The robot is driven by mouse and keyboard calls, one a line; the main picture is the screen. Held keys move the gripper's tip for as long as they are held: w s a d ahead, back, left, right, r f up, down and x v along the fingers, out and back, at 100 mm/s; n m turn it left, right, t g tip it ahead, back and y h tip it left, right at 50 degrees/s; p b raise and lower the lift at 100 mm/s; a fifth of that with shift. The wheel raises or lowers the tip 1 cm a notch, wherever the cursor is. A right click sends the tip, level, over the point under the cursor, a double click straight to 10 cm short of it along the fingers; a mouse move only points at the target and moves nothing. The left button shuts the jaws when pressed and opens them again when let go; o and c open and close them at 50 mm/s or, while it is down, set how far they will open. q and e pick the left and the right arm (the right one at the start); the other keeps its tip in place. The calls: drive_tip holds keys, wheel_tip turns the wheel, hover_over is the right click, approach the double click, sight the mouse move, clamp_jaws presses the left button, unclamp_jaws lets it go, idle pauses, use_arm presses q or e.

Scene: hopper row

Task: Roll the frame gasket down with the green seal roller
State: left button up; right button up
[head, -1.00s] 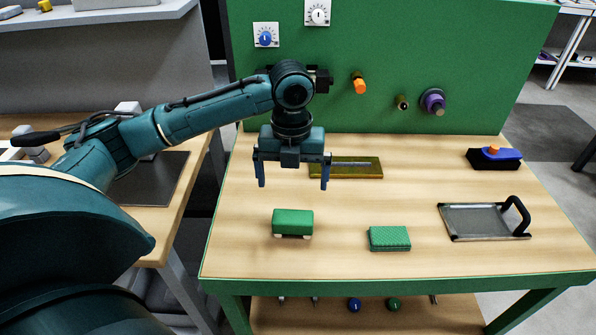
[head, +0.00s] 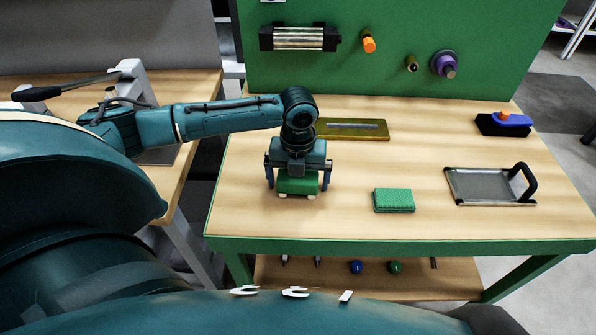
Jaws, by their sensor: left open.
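The green seal roller, a green block with pale ends at its underside (head: 298,186), stands on the bench's left part. My left gripper (head: 297,188) is right over it, pointing down, with its open fingers on either side of the block. The gripper hides the block's upper part, and I cannot tell whether the fingers touch it. Behind it lies an olive plate (head: 375,134) with a thin grey strip along it. I cannot tell for sure whether this strip is the frame gasket. My right gripper is not in view.
A green textured pad (head: 394,201) lies to the right. Beyond it are a grey tray with a black handle (head: 478,187) and a black-and-blue block with an orange knob (head: 504,125). A green panel (head: 400,30) with knobs and a roller unit (head: 299,38) rises behind. The bench's middle is mostly clear.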

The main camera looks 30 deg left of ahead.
use_arm(q)
drive_tip(key=c, duration=0.9)
drive_tip(key=o, duration=0.7)
drive_tip(key=shift+r, duration=0.15)
drive_tip(key=shift+r+p, duration=0.75)
drive_tip(key=shift+p, duration=0.5)
